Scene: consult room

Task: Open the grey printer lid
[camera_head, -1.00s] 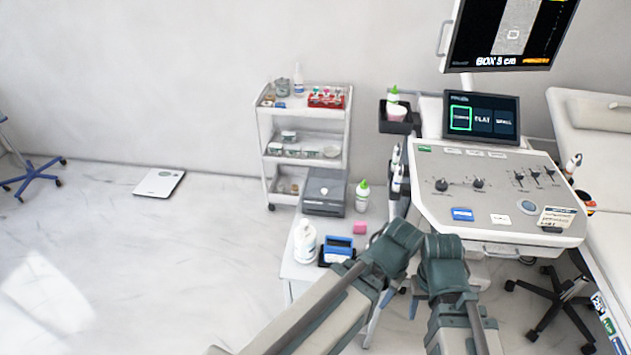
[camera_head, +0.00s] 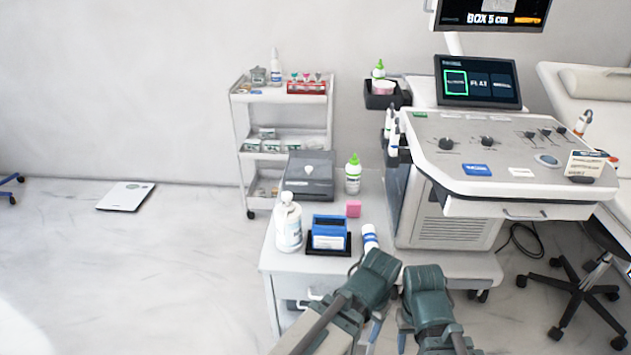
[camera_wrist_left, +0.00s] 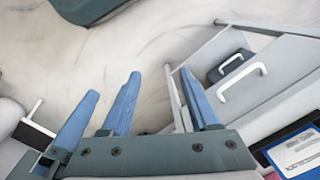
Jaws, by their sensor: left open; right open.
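The grey printer (camera_head: 308,187) sits on the white side table (camera_head: 280,262), toward its back, in the head view. My left gripper (camera_head: 372,280) is low in the head view, in front of the table's right side and well short of the printer. In the left wrist view my left gripper (camera_wrist_left: 136,92) shows blue fingers spread apart with nothing between them. My right gripper (camera_head: 427,292) is just right of the left one, apart from the printer; its fingertips are mostly hidden.
A white pump bottle (camera_head: 288,225), a blue card box (camera_head: 329,232), a pink block (camera_head: 353,209) and a green-capped bottle (camera_head: 353,175) stand around the printer. The ultrasound console (camera_head: 510,150) is at right. A shelf cart (camera_head: 240,135) stands behind.

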